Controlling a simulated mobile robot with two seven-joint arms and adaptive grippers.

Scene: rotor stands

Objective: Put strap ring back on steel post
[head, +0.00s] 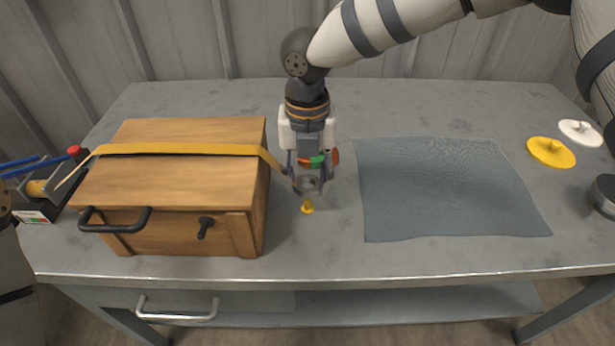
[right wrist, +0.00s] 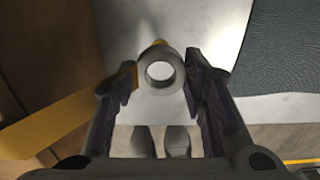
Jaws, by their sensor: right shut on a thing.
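My right gripper (head: 309,186) is right of the wooden box (head: 175,185), low over the bench, pointing down. It is shut on the grey strap ring (head: 310,183); the ring also shows between the fingers in the right wrist view (right wrist: 160,70). The yellow strap (head: 180,149) runs across the box lid and down toward the gripper. A small yellow piece (head: 307,206) shows just below the ring. A dark peg (head: 205,228) sticks out of the box front; I cannot tell whether it is the steel post. My left gripper is not in view.
A grey-blue mat (head: 450,190) lies right of the gripper. Yellow (head: 551,152) and white (head: 581,133) discs with short stems lie at the far right. A dark handle (head: 115,217) is on the box front. A tool tray (head: 45,200) stands at the left.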

